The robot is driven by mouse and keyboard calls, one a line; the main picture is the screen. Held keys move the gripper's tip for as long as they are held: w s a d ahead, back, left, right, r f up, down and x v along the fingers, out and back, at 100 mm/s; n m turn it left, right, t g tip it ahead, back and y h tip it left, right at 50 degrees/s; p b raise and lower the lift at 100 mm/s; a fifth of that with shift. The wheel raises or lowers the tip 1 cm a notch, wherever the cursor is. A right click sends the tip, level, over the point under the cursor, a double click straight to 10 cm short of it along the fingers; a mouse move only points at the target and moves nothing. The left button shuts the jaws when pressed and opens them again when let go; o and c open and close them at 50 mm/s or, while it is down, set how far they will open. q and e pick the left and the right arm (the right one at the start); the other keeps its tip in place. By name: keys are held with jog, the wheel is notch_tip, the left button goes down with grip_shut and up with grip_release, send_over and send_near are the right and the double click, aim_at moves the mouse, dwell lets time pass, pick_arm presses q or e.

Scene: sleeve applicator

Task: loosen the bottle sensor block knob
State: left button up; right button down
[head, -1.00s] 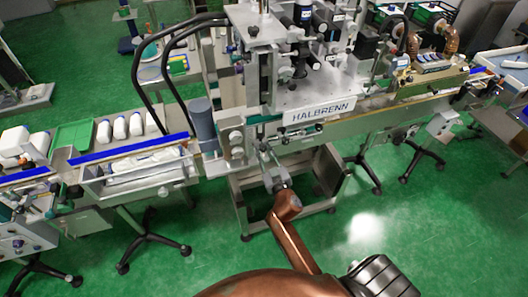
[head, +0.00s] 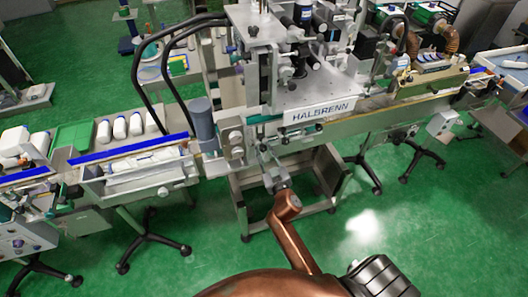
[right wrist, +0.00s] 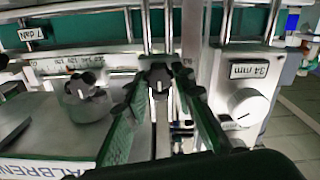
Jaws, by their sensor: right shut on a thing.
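A black lobed knob (right wrist: 157,75) on the bottle sensor block sits at the middle of the right wrist view, in front of two upright metal rods. My right gripper (right wrist: 158,88) reaches to it with one finger on each side and is shut on it. In the head view my right gripper (head: 268,158) is at the front of the labelling machine, below and left of the HALBRENN plate (head: 319,111). The knob is too small and covered to make out there. My left gripper is not in view.
In the right wrist view, another black knob (right wrist: 86,83) stands to the left. A white round dial (right wrist: 247,106) under a "34 mm" label is close on the right. In the head view, a conveyor (head: 430,102) runs right, and white bottles (head: 120,128) lie at the left.

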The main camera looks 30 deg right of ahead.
dwell(0.3)
jog(key=c, duration=1.6)
grip_release()
jog(key=v, duration=1.2)
